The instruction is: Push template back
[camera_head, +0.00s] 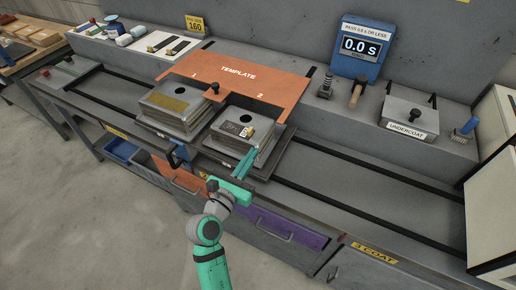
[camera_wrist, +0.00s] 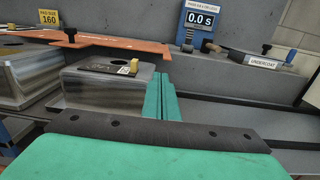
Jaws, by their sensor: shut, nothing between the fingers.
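The orange template plate (camera_head: 240,73) lies across the back of the bench, marked TEMPLATE with 1 and 2, with a black knob (camera_head: 213,88) at its front edge. It also shows in the wrist view (camera_wrist: 110,42) behind the metal stacks. Two stacks of metal plates sit in front of it, a left stack (camera_head: 160,114) and a right stack (camera_head: 227,141). The right stack carries a small dark label and a yellow block. My green gripper (camera_head: 248,162) is shut and empty at the front right corner of the right stack. In the wrist view its fingers (camera_wrist: 160,98) stand together beside that stack.
A blue timer (camera_head: 358,46) reads 0.0 s on the back ledge. An undercoat box (camera_head: 409,115) with a knob and a blue brush (camera_head: 466,129) stand to the right. The railed bench (camera_head: 370,180) right of the stacks is clear. Drawers (camera_head: 285,228) lie below.

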